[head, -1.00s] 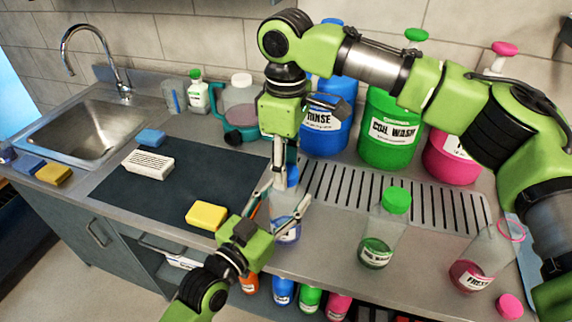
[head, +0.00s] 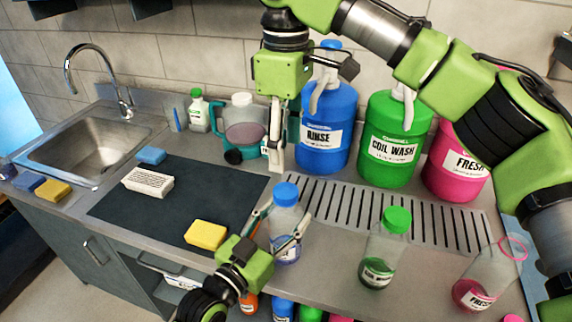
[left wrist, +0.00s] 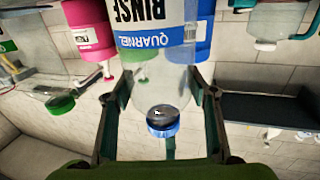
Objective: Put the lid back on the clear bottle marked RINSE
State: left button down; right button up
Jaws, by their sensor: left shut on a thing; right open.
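The clear bottle marked RINSE (head: 285,222) stands upright near the counter's front edge. Its blue lid (head: 286,194) sits on its top. My left gripper (head: 284,217) is shut around the bottle's body. In the left wrist view the bottle (left wrist: 160,85) is upside down between the fingers, with its label at the top and the blue lid (left wrist: 163,129) at the bottom. My right gripper (head: 276,155) is open, empty and apart from the lid, above it; its fingers are seen nearly edge-on. How tightly the lid sits cannot be told.
A green-capped clear bottle (head: 385,250) and an open bottle marked FRESH (head: 485,280) stand to the right. Large blue (head: 325,120), green (head: 392,150) and pink jugs (head: 455,165) stand behind the slotted drain. A yellow sponge (head: 206,235) lies on the dark mat (head: 150,215).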

jog(key=shift+r, duration=0.9)
pick_arm(q)
jog(key=c, duration=0.8)
grip_release()
jog(key=v, duration=1.2)
jog(key=shift+f, duration=0.15)
pick_arm(e)
jog(key=shift+f, duration=0.1)
